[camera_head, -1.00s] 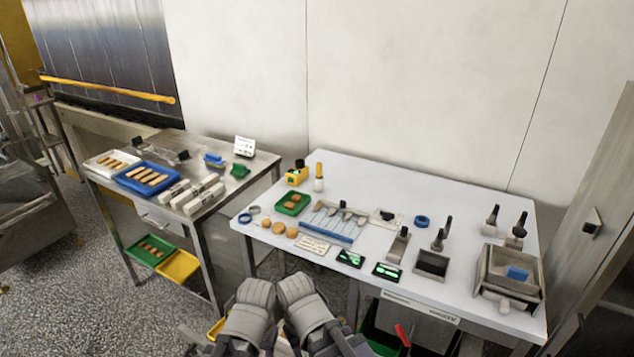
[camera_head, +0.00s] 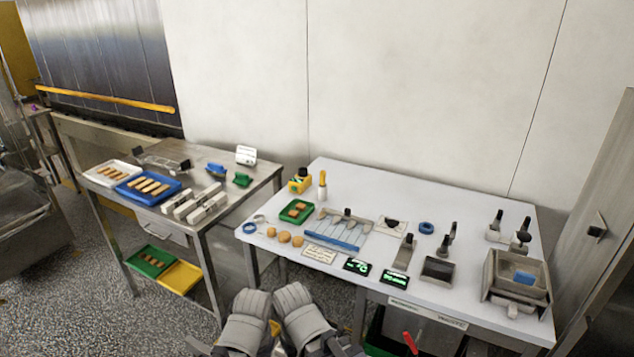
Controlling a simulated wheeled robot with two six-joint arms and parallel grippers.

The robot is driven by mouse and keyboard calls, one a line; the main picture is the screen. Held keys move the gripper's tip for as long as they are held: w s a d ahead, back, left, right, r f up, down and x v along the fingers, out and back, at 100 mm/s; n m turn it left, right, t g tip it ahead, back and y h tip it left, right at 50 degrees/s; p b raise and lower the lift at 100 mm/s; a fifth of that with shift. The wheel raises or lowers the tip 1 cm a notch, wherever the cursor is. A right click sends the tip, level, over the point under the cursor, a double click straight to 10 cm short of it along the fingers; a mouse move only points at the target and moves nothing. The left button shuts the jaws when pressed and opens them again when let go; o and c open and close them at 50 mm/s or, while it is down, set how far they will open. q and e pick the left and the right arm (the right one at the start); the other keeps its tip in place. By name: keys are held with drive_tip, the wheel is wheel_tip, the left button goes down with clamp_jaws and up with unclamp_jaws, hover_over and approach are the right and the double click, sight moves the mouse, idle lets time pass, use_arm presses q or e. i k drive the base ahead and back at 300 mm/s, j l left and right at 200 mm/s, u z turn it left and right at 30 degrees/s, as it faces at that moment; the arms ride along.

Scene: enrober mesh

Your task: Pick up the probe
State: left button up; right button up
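I cannot tell for sure which thing is the probe. A small upright piece with a yellow top and white lower part (camera_head: 322,186) stands at the back left of the white table, beside a yellow device (camera_head: 299,181) with a dark top. My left gripper (camera_head: 251,304) and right gripper (camera_head: 293,299) are side by side at the bottom middle, in front of the table and apart from everything on it. Their fingers are not clear enough to tell open from shut. I see nothing held in them.
The white table (camera_head: 440,205) carries a green tray (camera_head: 284,217), round brown pieces, a blue-edged rack (camera_head: 333,236), small displays, dark-handled tools and a metal box (camera_head: 519,291) at right. A steel table (camera_head: 262,165) with trays stands left. The white table's back middle is clear.

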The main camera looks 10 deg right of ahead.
sight(322, 173)
drive_tip(key=i+j+z, duration=0.2)
drive_tip(key=j, duration=1)
drive_tip(key=j+z, duration=0.25)
drive_tip(key=j, duration=0.95)
drive_tip(key=i+j+z, duration=0.1)
drive_tip(key=j, duration=0.25)
drive_tip(key=i+j+z, duration=0.1)
drive_tip(key=i+j, duration=0.2)
drive_tip(key=i+j+z, duration=0.1)
drive_tip(key=j, duration=0.4)
drive_tip(key=i+j+z, duration=0.1)
drive_tip(key=i+j, duration=0.15)
drive_tip(key=j, duration=0.15)
drive_tip(key=i+j+z, duration=0.15)
drive_tip(key=i+j, duration=0.45)
drive_tip(key=i, duration=0.1)
